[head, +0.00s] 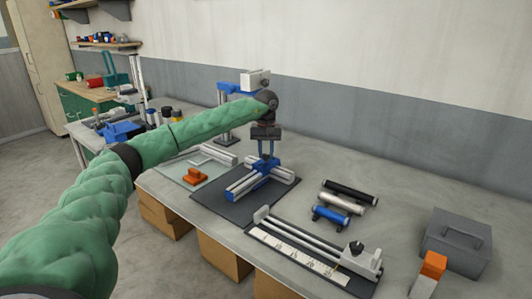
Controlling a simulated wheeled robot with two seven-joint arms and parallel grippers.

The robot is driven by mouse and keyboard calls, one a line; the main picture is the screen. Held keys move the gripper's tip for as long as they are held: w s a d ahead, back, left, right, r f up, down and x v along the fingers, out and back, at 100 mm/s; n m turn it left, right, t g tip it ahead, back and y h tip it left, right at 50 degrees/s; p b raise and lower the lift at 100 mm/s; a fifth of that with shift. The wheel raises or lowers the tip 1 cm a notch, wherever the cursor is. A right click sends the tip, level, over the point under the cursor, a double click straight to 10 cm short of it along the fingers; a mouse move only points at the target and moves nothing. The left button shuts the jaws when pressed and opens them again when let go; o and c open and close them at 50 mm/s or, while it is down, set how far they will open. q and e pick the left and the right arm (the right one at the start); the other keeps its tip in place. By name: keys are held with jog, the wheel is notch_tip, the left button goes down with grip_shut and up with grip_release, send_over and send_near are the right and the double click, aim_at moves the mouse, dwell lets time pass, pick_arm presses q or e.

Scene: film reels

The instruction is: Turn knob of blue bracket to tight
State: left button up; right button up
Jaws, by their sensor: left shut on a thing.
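The blue bracket (262,168) joins grey metal bars on a dark mat (215,198) in the middle of the table. My left gripper (266,155) points straight down onto the top of the bracket. Its fingers are shut on the knob there. The knob is small and mostly hidden between the fingertips, so its turn position cannot be told. My right gripper is not in view.
An orange block (195,175) lies left of the mat. A rail fixture with a scale (300,252) is in front on the right, with several rollers (340,204) behind it. A grey box (455,240) is at the right. A blue-and-grey stand (228,92) rises behind my arm.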

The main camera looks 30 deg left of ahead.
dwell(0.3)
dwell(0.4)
pick_arm(q)
jog(key=o, duration=1)
